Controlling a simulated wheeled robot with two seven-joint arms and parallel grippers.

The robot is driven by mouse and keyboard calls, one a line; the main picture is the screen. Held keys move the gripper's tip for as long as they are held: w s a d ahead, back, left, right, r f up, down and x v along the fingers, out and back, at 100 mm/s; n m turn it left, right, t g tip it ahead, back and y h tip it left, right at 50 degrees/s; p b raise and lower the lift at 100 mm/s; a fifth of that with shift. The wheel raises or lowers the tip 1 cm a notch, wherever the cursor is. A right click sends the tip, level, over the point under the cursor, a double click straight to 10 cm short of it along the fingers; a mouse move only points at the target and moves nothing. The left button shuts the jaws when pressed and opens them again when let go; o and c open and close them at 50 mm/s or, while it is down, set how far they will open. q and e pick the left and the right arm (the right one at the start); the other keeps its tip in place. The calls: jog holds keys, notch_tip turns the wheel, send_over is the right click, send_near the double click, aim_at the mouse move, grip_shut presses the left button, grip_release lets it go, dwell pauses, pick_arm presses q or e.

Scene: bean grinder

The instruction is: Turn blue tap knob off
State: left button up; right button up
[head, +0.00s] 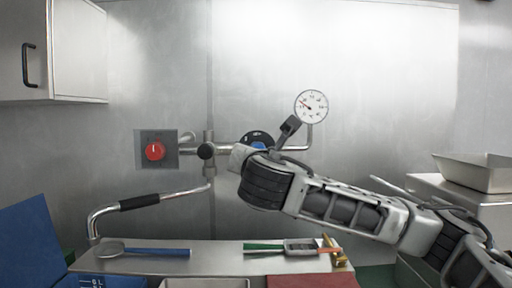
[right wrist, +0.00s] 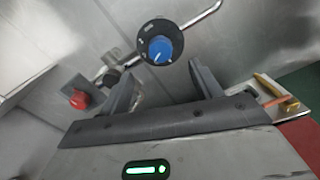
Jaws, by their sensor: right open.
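The blue tap knob (right wrist: 160,49) sits on a round black dial with white marks in the right wrist view. In the head view the knob (head: 259,145) shows only in part, behind my right arm. My right gripper (right wrist: 165,82) is open, its two dark fingers apart. The knob appears beyond the fingertips, between them in the picture and not touched. In the head view the right gripper (head: 243,157) reaches in from the right in front of the wall pipe. My left gripper is not in view.
A red knob (head: 155,150) on a grey plate is left of the pipe. A pressure gauge (head: 311,106) stands above right. A spout with a black sleeve (head: 139,202) hangs over the shelf (head: 208,261), which holds several tools. A metal tray (head: 474,172) is at right.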

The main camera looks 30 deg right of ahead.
jog(key=p+x, duration=0.2)
jog(key=x, duration=0.9)
jog(key=shift+w+d+p, duration=0.1)
jog(key=shift+w+p, duration=0.2)
jog(key=shift+w, duration=0.1)
jog(key=c, duration=1)
